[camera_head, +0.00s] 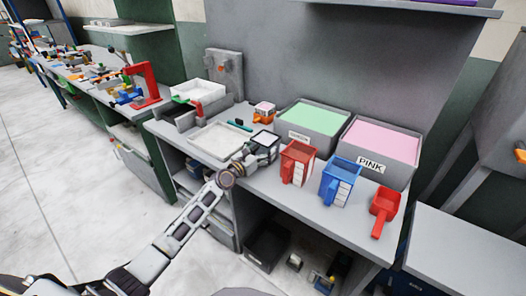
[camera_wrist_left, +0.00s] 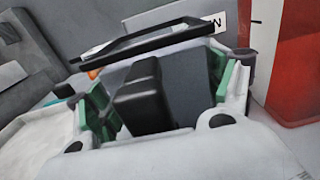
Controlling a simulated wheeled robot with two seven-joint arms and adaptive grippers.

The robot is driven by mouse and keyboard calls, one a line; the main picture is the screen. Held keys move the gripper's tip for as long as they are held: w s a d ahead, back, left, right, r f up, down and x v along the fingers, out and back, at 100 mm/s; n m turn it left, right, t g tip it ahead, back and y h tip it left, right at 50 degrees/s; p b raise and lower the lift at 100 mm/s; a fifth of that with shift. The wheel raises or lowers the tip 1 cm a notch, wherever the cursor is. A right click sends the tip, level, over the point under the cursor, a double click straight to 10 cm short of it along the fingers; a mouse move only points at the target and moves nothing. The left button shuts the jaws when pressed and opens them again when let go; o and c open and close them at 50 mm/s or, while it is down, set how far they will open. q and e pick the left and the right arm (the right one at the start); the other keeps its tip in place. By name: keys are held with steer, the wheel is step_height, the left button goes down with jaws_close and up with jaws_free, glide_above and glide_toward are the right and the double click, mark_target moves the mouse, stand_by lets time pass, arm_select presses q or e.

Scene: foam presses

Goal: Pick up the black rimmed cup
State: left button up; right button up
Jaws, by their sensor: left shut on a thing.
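The black rimmed cup (camera_head: 265,138) is at the front edge of the bench, left of the red jug, in the head view. In the left wrist view its black rim (camera_wrist_left: 150,43) shows at the top, with a dark block-like part, perhaps its handle (camera_wrist_left: 140,96), below it. My left gripper (camera_head: 257,158) reaches in from the front left and is shut on the cup. Its green-padded fingers (camera_wrist_left: 165,95) stand either side of the dark part. I cannot tell whether the cup touches the bench. My right gripper is not in view.
A red jug (camera_head: 297,163), a blue jug (camera_head: 340,182) and a red scoop (camera_head: 384,208) stand to the right. A green-filled bin (camera_head: 301,136) and a pink-filled bin (camera_head: 371,164) stand behind. A white tray (camera_head: 217,141) is close on the left.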

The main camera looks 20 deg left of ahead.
arm_select(q)
steer(key=shift+r, duration=0.4)
steer(key=shift+r+p, duration=0.8)
steer(key=shift+r, duration=0.1)
step_height(320, 180, up, 8)
steer(key=p, duration=0.3)
steer(key=shift+f, duration=0.15)
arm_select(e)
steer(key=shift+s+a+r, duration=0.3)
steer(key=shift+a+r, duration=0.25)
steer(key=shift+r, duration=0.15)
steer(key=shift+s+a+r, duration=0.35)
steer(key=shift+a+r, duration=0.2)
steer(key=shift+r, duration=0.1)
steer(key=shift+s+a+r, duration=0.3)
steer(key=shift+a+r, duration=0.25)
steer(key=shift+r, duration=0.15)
